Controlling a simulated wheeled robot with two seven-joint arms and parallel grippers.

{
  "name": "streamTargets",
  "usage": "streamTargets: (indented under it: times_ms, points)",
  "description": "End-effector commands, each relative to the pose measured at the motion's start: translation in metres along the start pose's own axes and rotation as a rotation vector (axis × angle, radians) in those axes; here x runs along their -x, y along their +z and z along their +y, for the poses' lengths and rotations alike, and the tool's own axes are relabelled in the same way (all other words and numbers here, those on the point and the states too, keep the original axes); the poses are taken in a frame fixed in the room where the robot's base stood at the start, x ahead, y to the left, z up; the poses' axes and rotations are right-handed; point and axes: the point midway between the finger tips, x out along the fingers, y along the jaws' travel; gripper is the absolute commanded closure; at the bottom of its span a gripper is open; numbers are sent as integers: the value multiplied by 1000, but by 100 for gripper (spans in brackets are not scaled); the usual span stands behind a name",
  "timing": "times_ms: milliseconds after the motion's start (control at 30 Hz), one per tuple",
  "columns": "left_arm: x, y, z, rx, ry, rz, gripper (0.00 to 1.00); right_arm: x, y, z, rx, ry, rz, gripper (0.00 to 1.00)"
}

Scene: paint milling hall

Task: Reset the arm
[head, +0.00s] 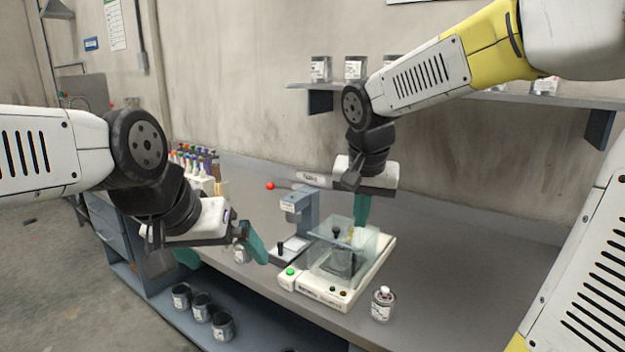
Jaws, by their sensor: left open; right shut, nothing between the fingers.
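My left gripper (226,260) is open and empty, with its two teal fingers apart at the bench's front edge, left of the white-based machine (318,291). My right gripper (360,212) is shut and empty. Its teal fingers point down at the back of that machine, beside or behind its clear cover (362,240); I cannot tell whether they touch it. A grey bar with a red ball end (270,186) shows behind a blue-grey stand (302,208); what the bar is fixed to is unclear.
A small jar (382,306) stands right of the machine. A rack of coloured-top items (193,160) is at the back left. Dark cans (200,308) stand on the lower shelf. A wall shelf (440,93) holds tins. The bench at right is clear.

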Motion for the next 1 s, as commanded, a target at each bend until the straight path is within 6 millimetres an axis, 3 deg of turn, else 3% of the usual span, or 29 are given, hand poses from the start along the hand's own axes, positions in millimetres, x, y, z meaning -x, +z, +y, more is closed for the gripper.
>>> streamTargets:
  times_ms: [267, 400, 600, 1000]
  points:
    - [0, 0, 0, 0, 0, 0, 0, 24, 37, 38, 81, -96, 30, 100]
    - [0, 0, 0, 0, 0, 0, 0, 36, 68, 59, 146, -164, 78, 100]
    - [0, 0, 0, 0, 0, 0, 0, 44, 104, 74, 232, -230, 159, 100]
    - [0, 0, 0, 0, 0, 0, 0, 44, 113, 76, 263, -246, 182, 100]
